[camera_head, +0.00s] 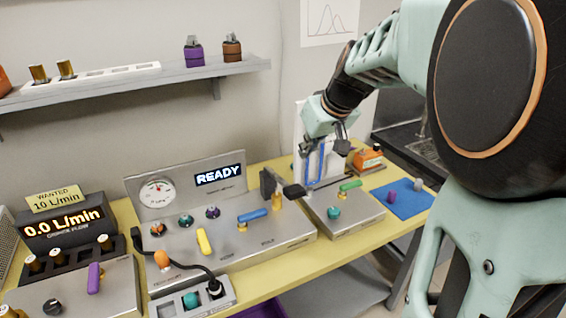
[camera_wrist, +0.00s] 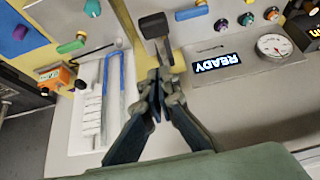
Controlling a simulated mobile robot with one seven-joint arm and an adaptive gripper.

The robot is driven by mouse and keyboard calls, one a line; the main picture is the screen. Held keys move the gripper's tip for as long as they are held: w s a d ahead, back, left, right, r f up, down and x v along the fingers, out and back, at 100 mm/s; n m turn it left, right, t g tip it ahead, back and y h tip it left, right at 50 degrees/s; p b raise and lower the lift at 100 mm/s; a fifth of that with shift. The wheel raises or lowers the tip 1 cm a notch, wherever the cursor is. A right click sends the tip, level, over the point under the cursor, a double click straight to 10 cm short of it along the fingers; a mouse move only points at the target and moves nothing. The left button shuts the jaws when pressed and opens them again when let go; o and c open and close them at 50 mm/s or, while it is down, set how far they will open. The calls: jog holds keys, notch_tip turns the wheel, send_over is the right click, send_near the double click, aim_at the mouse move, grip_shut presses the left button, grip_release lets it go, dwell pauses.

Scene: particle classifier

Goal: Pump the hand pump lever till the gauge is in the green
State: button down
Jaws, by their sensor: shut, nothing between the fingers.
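The pump lever's black handle (camera_head: 293,191) juts out at the right end of the large grey panel, beside a dark upright bracket (camera_head: 268,183). In the wrist view a black block-shaped handle (camera_wrist: 153,25) lies just beyond my fingertips. My gripper (camera_head: 322,150) points down above the bench, behind and to the right of the handle; its fingers (camera_wrist: 157,78) are shut and empty. Whether they touch the lever is unclear. The round white gauge (camera_head: 157,192) stands on the back panel and also shows in the wrist view (camera_wrist: 273,45). Its needle reading is too small to tell.
A lit READY display (camera_head: 219,175) is right of the gauge. Coloured knobs and a blue valve handle (camera_head: 252,216) crowd the panel. A blue U-tube board (camera_head: 316,160) stands behind my gripper. A blue mat (camera_head: 405,204) and orange device (camera_head: 368,159) lie right.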

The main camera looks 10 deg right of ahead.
jog(key=shift+f, duration=0.1)
send_over(292, 186)
jog(key=s, duration=0.1)
notch_tip(292, 186, down, 9)
jog(key=shift+s+d+r+p, duration=0.15)
jog(key=shift+r+p, duration=0.05)
jog(key=shift+p, duration=0.25)
jog(key=shift+s+d+f, duration=0.1)
jog(key=shift+s+f, duration=0.05)
jog(key=shift+f, duration=0.45)
jog(key=shift+s+d+f, duration=0.1)
jog(key=shift+s+f, duration=0.05)
jog(key=shift+f, duration=0.4)
jog(key=shift+s+f, duration=0.1)
jog(key=shift+f, duration=0.5)
jog(key=shift+f+b, duration=0.2)
jog(key=shift+b, duration=0.35)
